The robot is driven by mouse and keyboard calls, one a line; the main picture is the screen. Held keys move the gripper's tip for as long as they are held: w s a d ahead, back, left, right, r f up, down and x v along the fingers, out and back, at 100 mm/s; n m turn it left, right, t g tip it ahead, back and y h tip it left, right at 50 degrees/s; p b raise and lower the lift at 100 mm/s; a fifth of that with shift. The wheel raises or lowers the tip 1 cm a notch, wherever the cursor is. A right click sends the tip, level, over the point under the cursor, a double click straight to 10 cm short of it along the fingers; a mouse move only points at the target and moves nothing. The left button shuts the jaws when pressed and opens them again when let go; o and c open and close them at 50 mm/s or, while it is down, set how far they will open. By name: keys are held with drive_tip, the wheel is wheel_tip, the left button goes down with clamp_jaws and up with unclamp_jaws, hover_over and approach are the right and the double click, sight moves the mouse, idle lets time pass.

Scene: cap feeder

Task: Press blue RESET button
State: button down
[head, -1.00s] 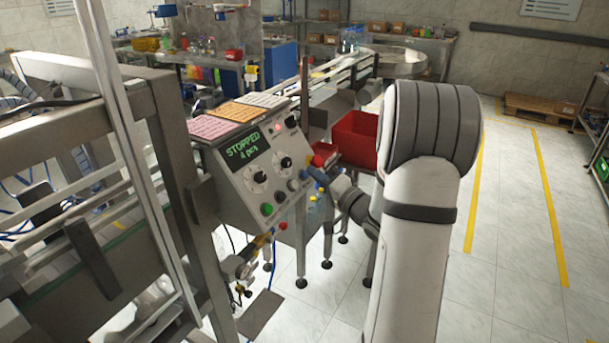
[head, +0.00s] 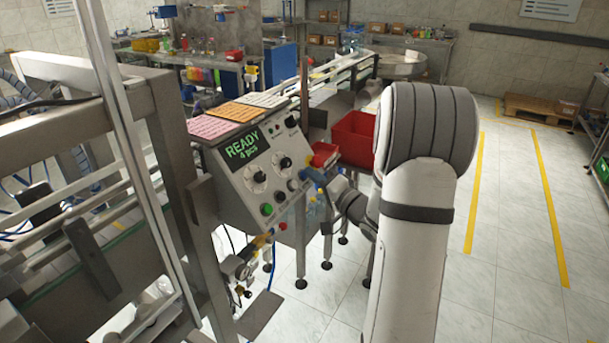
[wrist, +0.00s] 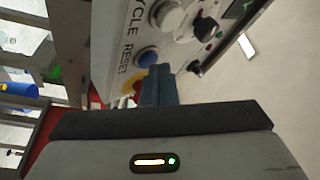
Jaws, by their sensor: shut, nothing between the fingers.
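The blue RESET button (wrist: 148,56) shows in the wrist view on the grey control panel, beside the printed word RESET. My gripper (wrist: 158,70) is shut and empty. Its fingertips are just below the button in that view, and a small gap seems to separate them. In the head view the control panel (head: 232,183) stands left of my arm, with its screen (head: 243,147) reading READY 4 pcs in green. My wrist is at the panel's lower right corner there, so the button is hard to make out.
The panel also carries a green button (head: 267,209), black knobs (head: 286,163) and a white button (wrist: 170,17). A red bin (head: 355,138) stands behind my wrist.

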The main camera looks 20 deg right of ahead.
drive_tip(key=shift+s, duration=0.1)
drive_tip(key=shift+s+d+r+p, duration=0.35)
drive_tip(key=shift+s+d+r, duration=0.05)
drive_tip(key=shift+s+r, duration=0.05)
drive_tip(key=s+d+r+p, duration=0.2)
drive_tip(key=s+r, duration=0.1)
drive_tip(key=shift+s+d, duration=0.1)
drive_tip(key=shift+d, duration=0.15)
idle(0.3)
idle(0.7)
